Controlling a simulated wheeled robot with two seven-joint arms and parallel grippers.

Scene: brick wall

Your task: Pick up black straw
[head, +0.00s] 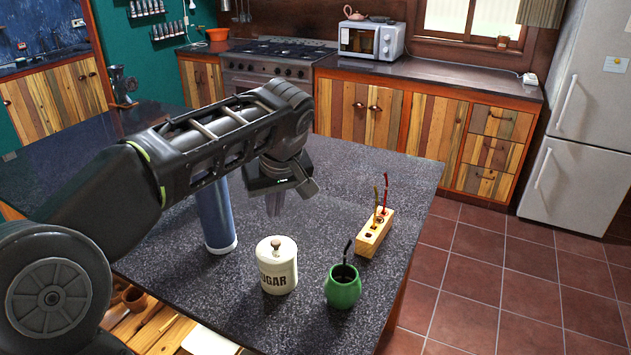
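A black straw (347,249) stands tilted in a round green cup (343,289) near the front right of the dark speckled counter. A wooden holder block (374,236) behind the cup holds a red straw (386,190) and a yellowish straw (376,195). My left gripper (275,212) points down above the counter, behind the sugar jar and left of the wooden block, apart from the black straw. Its fingers are small and overlap in this view, so their opening is unclear; I see nothing held between them. My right gripper is out of view.
A white sugar jar (277,268) stands left of the green cup. A tall blue cylinder (216,217) stands farther left, partly behind my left arm. The counter (330,170) is clear behind the wooden block. Its right edge runs close beside the block and cup.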

